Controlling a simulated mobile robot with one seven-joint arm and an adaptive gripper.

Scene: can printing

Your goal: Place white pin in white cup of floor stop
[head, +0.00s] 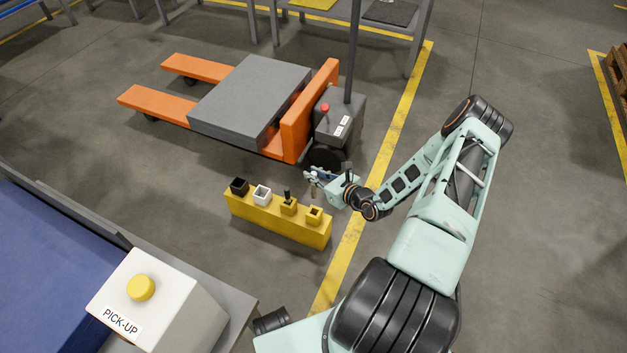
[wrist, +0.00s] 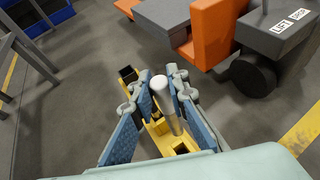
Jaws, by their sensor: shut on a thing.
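The yellow floor stop (head: 280,226) stands on the floor with a row of cups on top. Its white cup (head: 262,195) is second from the left and looks empty. A black cup (head: 239,187) is at the left end. My gripper (head: 312,177) is above the right part of the stop, right of the white cup. In the wrist view, my gripper (wrist: 164,88) is shut on the white pin (wrist: 168,107), which stands roughly upright between the blue fingers. The white cup is hard to make out in the wrist view, behind the pin and fingers.
An orange pallet jack (head: 297,125) is behind the stop. A white PICK-UP button box (head: 160,305) is at front left.

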